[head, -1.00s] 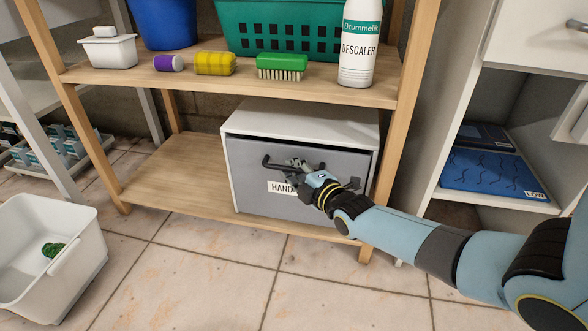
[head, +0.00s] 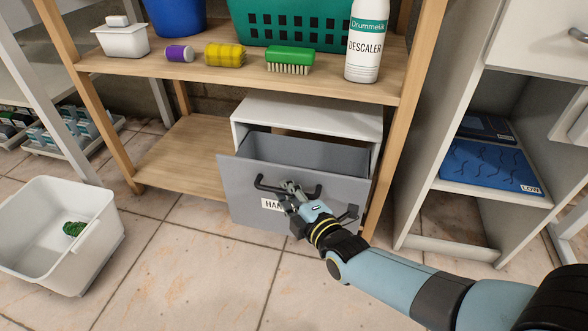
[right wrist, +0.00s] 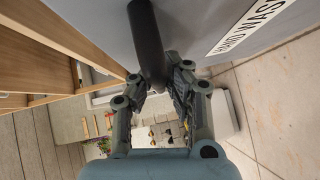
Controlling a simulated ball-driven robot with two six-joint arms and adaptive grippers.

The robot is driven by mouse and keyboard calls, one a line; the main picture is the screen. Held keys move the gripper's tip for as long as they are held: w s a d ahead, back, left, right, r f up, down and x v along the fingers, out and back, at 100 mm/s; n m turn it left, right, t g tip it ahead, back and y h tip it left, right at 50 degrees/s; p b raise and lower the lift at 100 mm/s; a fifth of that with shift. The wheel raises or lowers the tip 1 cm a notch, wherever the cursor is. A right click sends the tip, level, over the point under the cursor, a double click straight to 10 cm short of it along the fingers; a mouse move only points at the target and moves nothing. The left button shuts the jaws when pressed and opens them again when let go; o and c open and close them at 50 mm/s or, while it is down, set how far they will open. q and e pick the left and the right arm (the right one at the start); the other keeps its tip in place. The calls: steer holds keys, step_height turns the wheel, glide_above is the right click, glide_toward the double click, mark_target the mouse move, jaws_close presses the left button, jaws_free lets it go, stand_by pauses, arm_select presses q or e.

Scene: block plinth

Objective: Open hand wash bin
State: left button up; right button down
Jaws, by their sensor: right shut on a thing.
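The hand wash bin is a grey drawer front (head: 237,195) in a white cabinet (head: 300,115) on the low wooden shelf. It stands pulled partly out, and its grey inside shows behind the front. Its label (right wrist: 250,24) reads HAND WASH in the right wrist view and is partly covered in the head view. My right gripper (head: 288,192) is shut on the dark bar handle (head: 262,184). The handle also shows between the fingers in the right wrist view (right wrist: 147,40). My left gripper is not in view.
On the upper shelf (head: 205,75) stand a descaler bottle (head: 365,45), a green brush (head: 290,58), a yellow roll (head: 225,55) and a teal basket (head: 290,25). A white tub (head: 95,255) stands on the floor at left. An open cabinet (head: 470,200) is at right. Floor before the drawer is clear.

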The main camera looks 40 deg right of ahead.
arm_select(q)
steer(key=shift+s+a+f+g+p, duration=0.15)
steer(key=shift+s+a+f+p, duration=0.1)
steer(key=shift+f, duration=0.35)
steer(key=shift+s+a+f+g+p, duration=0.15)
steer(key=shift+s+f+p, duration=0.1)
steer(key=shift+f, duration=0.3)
arm_select(e)
steer(key=shift+s+a+r, duration=0.1)
steer(key=shift+s+a, duration=0.7)
steer(key=shift+a, duration=0.15)
steer(key=shift+s+a, duration=0.75)
steer(key=shift+a, duration=0.2)
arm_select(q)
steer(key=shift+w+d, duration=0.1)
arm_select(e)
steer(key=c, duration=1.3)
jaws_free()
steer(key=shift+c, duration=0.2)
steer(key=s+r, duration=0.1)
steer(key=s, duration=1.1)
steer(key=shift+a+r, duration=0.3)
steer(key=shift+a, duration=0.1)
